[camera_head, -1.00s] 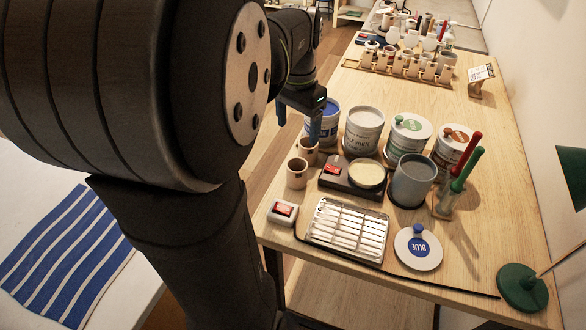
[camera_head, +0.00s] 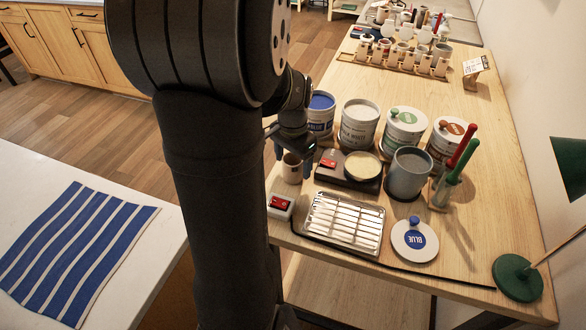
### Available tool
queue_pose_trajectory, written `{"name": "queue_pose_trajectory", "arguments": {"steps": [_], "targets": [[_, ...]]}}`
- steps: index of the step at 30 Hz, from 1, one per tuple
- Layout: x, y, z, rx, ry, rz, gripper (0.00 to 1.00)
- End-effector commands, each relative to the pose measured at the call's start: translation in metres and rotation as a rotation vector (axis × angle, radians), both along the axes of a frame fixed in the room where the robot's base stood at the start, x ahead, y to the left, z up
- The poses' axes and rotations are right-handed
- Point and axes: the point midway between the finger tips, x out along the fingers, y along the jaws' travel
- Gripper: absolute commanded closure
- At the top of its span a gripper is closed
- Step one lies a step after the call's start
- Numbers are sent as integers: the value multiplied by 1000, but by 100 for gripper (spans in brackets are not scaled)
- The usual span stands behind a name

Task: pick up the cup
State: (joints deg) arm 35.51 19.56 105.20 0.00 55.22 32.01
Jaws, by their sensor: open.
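A small beige cup (camera_head: 292,169) stands near the table's left edge, left of the black scale. My gripper (camera_head: 293,161) is open and low at this cup. One dark blue finger shows on the cup's left and the other on its right. I cannot tell whether either finger touches it. The cup's upper part is close under the gripper. A second small cup, seen earlier just behind, is hidden now. A larger grey-blue cup (camera_head: 408,176) stands to the right of the scale, apart from my gripper.
Close by are the black scale (camera_head: 334,174) with a cream-filled dish (camera_head: 362,166), a small red-and-white box (camera_head: 281,205) and a wire rack (camera_head: 343,222). Paint tubs, such as the blue one (camera_head: 320,118), stand behind. A blue-knobbed lid (camera_head: 414,240) lies at front.

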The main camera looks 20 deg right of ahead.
Motion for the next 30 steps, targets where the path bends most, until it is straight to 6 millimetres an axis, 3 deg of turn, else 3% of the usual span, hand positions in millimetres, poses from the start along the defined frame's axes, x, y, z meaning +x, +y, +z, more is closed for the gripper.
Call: {"name": "queue_pose_trajectory", "arguments": {"steps": [6,15,23,30], "targets": [[2,-1,-28,1,2,0,25],[3,-1,-32,0,0,0,25],[3,-1,-32,0,0,0,74],[3,-1,-31,0,0,0,74]]}}
